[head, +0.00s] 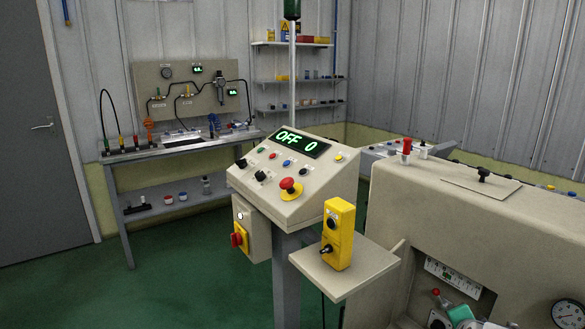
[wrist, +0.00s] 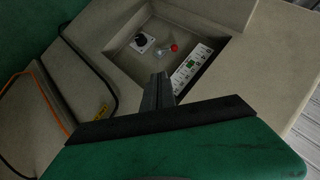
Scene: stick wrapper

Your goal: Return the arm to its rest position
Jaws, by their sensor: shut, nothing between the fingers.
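My gripper (wrist: 157,78) shows in the wrist view as two dark grey fingers close together, with no visible gap or object between them. Beyond the fingertips is a recessed panel in a beige machine housing (wrist: 95,35). The panel holds a black dial (wrist: 142,42), a small red-tipped lever (wrist: 174,48) and a white labelled strip (wrist: 192,66). The fingers overlap the near part of the recess in the picture; I cannot tell how far apart they are.
In the head view a control console (head: 325,188) reads "OFF 0". A yellow switch box (head: 339,225) stands on its side shelf (head: 365,267). The beige machine (head: 480,215) fills the right. A workbench (head: 172,150) stands behind at left. Green floor (head: 185,285) is clear at front left.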

